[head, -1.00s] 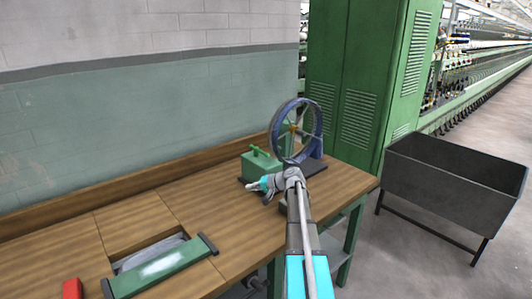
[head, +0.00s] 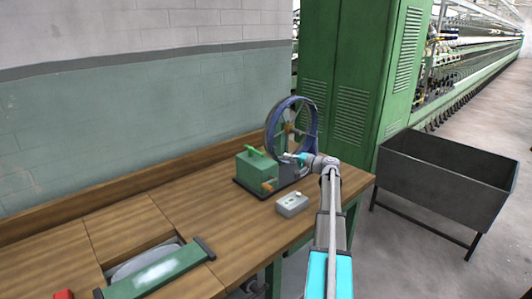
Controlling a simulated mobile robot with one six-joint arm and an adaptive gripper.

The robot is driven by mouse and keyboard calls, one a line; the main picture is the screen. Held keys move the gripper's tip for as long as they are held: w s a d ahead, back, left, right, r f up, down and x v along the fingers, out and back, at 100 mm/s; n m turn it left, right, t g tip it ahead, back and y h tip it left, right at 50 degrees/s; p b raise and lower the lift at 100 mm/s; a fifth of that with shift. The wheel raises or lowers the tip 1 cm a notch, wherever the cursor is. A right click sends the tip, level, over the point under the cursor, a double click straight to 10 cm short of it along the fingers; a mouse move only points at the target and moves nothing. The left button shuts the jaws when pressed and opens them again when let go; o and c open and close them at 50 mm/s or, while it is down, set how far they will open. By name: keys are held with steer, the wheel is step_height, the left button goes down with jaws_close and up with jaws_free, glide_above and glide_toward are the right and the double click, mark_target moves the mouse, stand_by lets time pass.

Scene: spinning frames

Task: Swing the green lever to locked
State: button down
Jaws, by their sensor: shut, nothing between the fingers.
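A green box (head: 255,172) stands on a dark base on the wooden bench. A small green lever (head: 254,151) lies across its top, slanting. An orange knob (head: 268,186) shows low on the box's front right. My gripper (head: 288,157) is shut and empty, right of the green box and in front of the lower part of a blue spoked wheel (head: 268,134). Its tip points left toward the box, with a gap to the lever in the picture. I cannot tell whether it touches the wheel. No locked marking is readable.
A small grey box (head: 292,205) with buttons sits on the bench in front of the green box. A green-edged recess (head: 160,272) and a red block (head: 63,295) are at lower left. A dark metal bin (head: 440,185) stands right. The bench's middle (head: 200,215) is clear.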

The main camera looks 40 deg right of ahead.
mark_target(267, 160)
steer(key=shift+w+a, duration=0.2)
steer(key=shift+w, duration=0.05)
steer(key=shift+x, duration=4.95)
